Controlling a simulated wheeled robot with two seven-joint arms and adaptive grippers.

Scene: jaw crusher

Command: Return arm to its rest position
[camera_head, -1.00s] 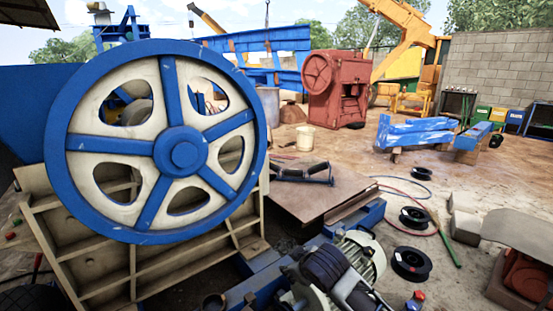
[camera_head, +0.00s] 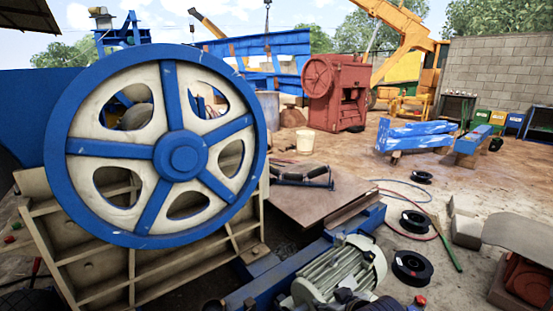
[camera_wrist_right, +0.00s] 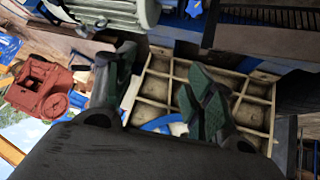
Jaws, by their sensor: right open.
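My right gripper (camera_wrist_right: 157,95) shows in the right wrist view with its two dark green fingers spread apart and nothing between them. In the head view only a dark part of my arm shows at the bottom edge, in front of the grey electric motor (camera_head: 338,270). The motor also shows at the top of the wrist view (camera_wrist_right: 115,12), apart from the fingers. The jaw crusher's large blue and white flywheel (camera_head: 182,153) stands at the left, above a ribbed beige frame (camera_head: 105,255). My left gripper is in neither view.
A blue rail (camera_head: 285,265) runs beside the motor. A brown steel plate (camera_head: 315,195) lies behind it. Black spools (camera_head: 411,267), hoses and concrete blocks (camera_head: 466,225) lie on the ground at the right.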

